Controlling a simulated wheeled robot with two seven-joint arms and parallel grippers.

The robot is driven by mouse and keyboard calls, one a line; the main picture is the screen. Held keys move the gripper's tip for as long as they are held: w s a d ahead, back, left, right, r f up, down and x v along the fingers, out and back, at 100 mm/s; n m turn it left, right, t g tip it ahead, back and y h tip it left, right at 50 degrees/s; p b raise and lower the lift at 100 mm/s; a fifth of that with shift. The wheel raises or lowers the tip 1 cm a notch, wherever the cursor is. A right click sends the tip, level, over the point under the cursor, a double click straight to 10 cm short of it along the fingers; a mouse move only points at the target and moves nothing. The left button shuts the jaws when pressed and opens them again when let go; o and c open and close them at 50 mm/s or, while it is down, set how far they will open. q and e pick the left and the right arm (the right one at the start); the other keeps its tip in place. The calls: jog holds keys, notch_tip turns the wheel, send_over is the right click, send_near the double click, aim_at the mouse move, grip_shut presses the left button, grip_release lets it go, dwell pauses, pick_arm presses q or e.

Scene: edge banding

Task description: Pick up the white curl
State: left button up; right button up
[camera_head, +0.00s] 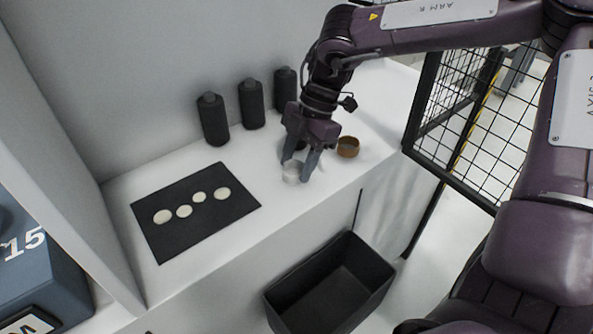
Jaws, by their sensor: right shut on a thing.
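The white curl (291,171) is a small pale ring-shaped piece at the white counter's front part, right of the dark mat. My right gripper (298,174) points down from above with its fingers on either side of the curl and is shut on it. Part of the curl is hidden by the fingers. I cannot tell whether it touches the counter. A brown curl (348,147) sits on the counter just right of the gripper. My left gripper is not in view.
A dark mat (170,237) with several pale discs lies on the counter (270,222) to the left. Several black bottles (213,120) stand along the back wall. An open black bin (332,288) is below the counter's front edge. A wire mesh fence (455,125) stands at the right.

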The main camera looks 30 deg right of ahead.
jog(key=shift+c, duration=0.8)
